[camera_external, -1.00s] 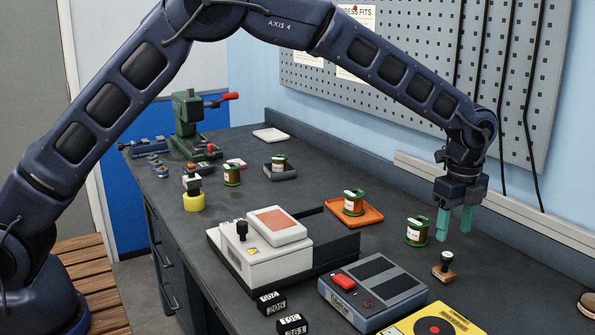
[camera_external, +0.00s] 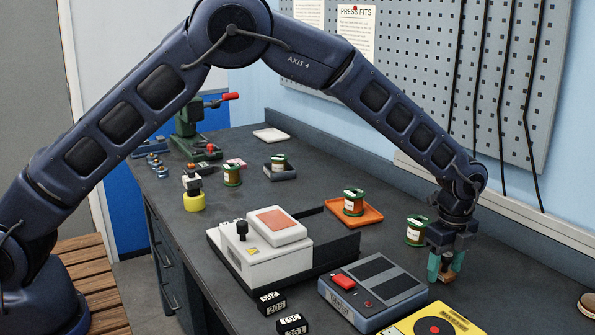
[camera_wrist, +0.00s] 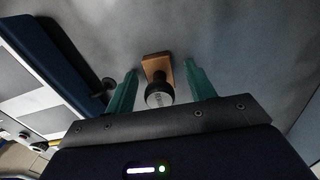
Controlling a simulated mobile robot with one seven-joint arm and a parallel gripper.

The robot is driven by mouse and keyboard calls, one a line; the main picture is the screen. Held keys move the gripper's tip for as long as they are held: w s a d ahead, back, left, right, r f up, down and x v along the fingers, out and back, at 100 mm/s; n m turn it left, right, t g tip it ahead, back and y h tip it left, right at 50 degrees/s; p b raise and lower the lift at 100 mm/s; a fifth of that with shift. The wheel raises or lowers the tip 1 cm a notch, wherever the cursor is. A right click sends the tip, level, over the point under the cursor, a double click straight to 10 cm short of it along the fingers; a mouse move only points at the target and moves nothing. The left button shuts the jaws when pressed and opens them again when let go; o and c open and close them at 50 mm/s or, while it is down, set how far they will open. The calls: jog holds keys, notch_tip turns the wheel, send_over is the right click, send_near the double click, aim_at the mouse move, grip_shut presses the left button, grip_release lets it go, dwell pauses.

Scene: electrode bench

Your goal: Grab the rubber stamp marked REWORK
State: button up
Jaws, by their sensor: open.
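The rubber stamp (camera_external: 447,277) has a wooden base and a dark knob handle. It stands on the bench at the right in the external view. In the wrist view the stamp (camera_wrist: 157,70) shows its wooden base and round, light-topped knob between the two teal fingers. No marking on it can be read. My gripper (camera_external: 444,268) points down at the stamp with its fingers low around it. It is open in the wrist view, with a gap between each finger (camera_wrist: 160,88) and the stamp. Part of the stamp is hidden by my gripper in the external view.
A green wire spool (camera_external: 416,230) stands just behind my gripper. A blue-grey box with a red button (camera_external: 373,287) lies to its left, and a yellow device (camera_external: 432,322) in front. An orange tray (camera_external: 368,217) holds another spool.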

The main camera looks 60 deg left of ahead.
jog(key=c, duration=1.1)
jog(key=shift+r, duration=0.1)
